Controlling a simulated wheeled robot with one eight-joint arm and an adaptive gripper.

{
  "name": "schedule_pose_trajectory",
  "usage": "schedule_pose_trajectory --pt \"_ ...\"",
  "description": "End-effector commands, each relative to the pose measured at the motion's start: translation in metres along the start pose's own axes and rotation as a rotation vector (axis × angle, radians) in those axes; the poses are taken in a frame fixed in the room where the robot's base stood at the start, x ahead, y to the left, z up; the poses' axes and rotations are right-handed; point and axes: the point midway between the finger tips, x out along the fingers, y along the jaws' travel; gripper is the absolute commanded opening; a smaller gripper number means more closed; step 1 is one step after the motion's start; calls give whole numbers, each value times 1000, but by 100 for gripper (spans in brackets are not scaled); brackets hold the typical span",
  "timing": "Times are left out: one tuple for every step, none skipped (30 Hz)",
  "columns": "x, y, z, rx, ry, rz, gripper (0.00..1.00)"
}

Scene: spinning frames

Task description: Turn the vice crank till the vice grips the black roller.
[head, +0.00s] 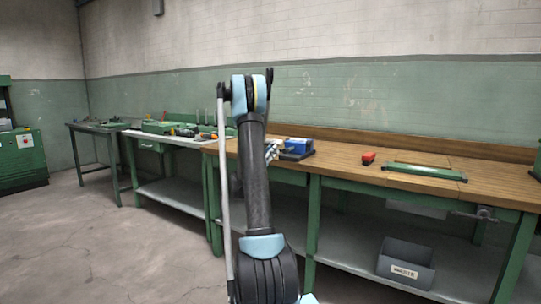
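A small blue device on a dark base (297,147), which looks like the vice, stands on the wooden bench just right of my arm. Its crank and the black roller cannot be made out. My gripper (272,152) shows only in part, as pale grey pieces behind my raised arm. It is close to the left side of the blue device in the picture. Whether it touches anything, and whether it is open or shut, cannot be told.
The wooden bench (405,160) carries a red object (368,158) and a green bar-like tool (427,172). A metal fitting with a bar (484,213) sits at its front edge. A grey bin (405,262) stands on the lower shelf. Open concrete floor (110,240) lies left.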

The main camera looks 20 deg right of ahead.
Motion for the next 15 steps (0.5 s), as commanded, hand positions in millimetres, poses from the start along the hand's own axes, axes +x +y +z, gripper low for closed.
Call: schedule_pose_trajectory --pt "0 -2 0 0 0 -3 0" --pt "0 -2 0 0 0 -3 0" --pt "0 -2 0 0 0 -3 0" --pt "-3 0 1 0 0 -3 0" --pt "-2 -1 1 0 0 -4 0" --pt "-1 -2 0 1 0 -4 0" --pt "-1 -2 0 2 1 -5 0" --pt "-1 -2 0 5 1 -6 0" --pt "0 -2 1 9 2 -8 0" --pt "0 -2 1 14 3 -10 0" --pt "0 -3 1 20 4 -13 0" --pt "0 -3 2 32 6 -17 0" --pt "1 -3 2 42 8 -21 0" --pt "1 -3 3 52 11 -25 0" --pt "2 -4 4 70 14 -32 0"
